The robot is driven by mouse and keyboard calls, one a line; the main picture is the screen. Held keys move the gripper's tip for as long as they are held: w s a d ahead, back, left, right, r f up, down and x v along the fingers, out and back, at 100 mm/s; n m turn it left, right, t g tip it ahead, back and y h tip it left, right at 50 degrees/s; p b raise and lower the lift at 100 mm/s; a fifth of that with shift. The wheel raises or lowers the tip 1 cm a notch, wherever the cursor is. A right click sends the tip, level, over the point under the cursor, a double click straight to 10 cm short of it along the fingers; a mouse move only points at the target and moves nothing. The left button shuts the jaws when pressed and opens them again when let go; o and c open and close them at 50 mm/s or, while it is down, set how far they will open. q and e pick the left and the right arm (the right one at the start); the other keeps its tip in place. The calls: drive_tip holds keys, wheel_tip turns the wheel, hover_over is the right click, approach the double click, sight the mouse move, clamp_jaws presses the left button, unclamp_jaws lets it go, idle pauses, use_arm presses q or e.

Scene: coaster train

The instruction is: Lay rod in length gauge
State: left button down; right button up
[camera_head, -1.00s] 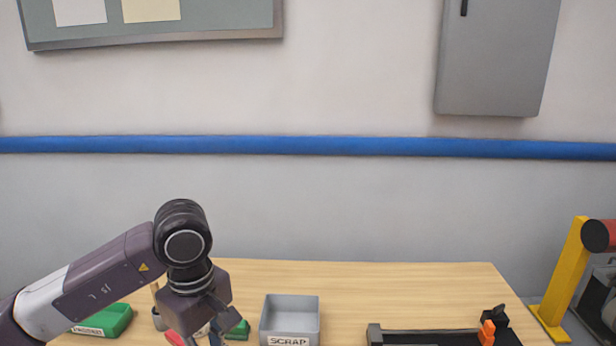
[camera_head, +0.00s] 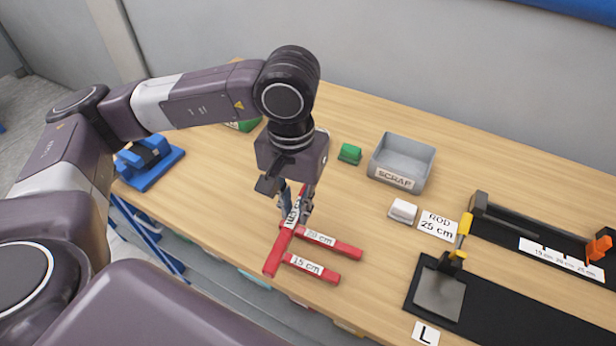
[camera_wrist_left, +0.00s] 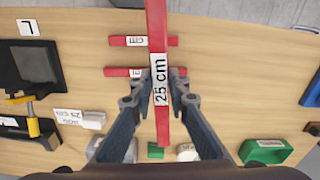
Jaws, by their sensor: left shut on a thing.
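My left gripper (camera_head: 297,210) points down over the table, shut on the red rod labelled 25 cm (camera_head: 274,261). In the left wrist view this rod (camera_wrist_left: 157,38) runs lengthwise between the fingers (camera_wrist_left: 160,88). Two shorter red rods, 20 cm (camera_head: 340,248) and 15 cm (camera_head: 319,272), lie close beside it on the table. I cannot tell whether the held rod is clear of the table. The length gauge (camera_head: 525,227), a dark channel with a scale strip and an orange stop (camera_head: 600,246), is at the right. My right gripper is not in view.
A card reading ROD 25 cm (camera_head: 437,224) and a white block (camera_head: 403,210) lie left of the gauge. A grey scrap bin (camera_head: 418,166) and a green block (camera_head: 350,153) stand behind. A black board with a yellow clamp (camera_head: 461,240) is in front of the gauge.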

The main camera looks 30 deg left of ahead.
use_arm(q)
drive_tip(key=w+a+r+n, duration=0.4)
drive_tip(key=w+r+n, duration=0.2)
drive_tip(key=w+n, duration=0.75)
drive_tip(key=s+f+n+p, duration=0.1)
drive_tip(key=f, duration=0.4)
drive_tip(key=s+f+n+p, duration=0.1)
drive_tip(key=f, duration=0.4)
drive_tip(key=s+f+n+p, duration=0.1)
drive_tip(key=f, duration=0.4)
wheel_tip(320, 180, down, 4)
drive_tip(key=shift+d+f+p, duration=0.1)
drive_tip(key=shift+p, duration=0.4)
drive_tip(key=shift+f, duration=0.15)
drive_tip(key=shift+f, duration=0.1)
